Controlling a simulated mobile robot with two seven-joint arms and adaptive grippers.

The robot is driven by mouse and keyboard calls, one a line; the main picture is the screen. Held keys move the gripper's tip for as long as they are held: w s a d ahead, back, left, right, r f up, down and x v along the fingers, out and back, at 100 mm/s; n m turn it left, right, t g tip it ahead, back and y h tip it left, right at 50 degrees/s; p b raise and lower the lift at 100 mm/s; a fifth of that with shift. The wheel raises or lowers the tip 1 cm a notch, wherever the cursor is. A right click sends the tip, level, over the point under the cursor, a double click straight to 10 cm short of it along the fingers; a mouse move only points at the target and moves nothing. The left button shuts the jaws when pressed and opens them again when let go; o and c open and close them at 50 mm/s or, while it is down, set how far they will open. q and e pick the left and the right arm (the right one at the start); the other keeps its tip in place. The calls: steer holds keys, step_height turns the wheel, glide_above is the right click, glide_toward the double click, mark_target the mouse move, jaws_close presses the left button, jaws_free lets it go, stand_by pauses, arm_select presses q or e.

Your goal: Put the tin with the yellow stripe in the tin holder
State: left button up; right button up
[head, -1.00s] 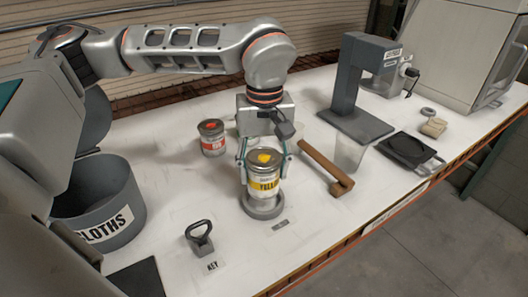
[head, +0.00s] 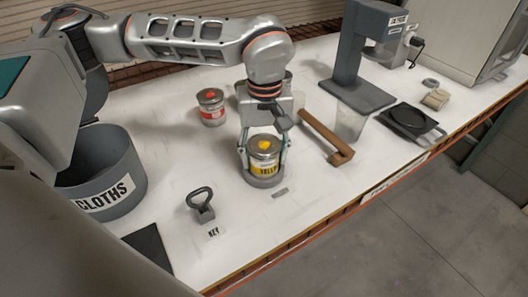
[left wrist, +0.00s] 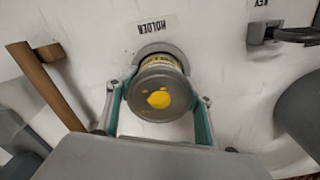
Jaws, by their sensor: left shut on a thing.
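The tin with the yellow stripe (head: 265,155) stands upright in the grey round tin holder (head: 266,181), its lower part inside the ring. A yellow dab marks its lid, which also shows in the left wrist view (left wrist: 158,98). My left gripper (head: 264,150) is shut on this tin, one finger on each side. In the left wrist view the gripper (left wrist: 160,108) holds the tin, with the holder's rim (left wrist: 163,48) showing behind it. How deep the tin sits is partly hidden. My right gripper is not in view.
A red-striped tin (head: 212,107) stands behind to the left.

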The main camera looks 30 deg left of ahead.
arm_select(q)
steer(key=o, duration=1.4)
steer(key=shift+o, duration=0.2)
step_height(320, 180, up, 12)
steer(key=shift+r, duration=0.1)
steer(key=shift+s, duration=0.1)
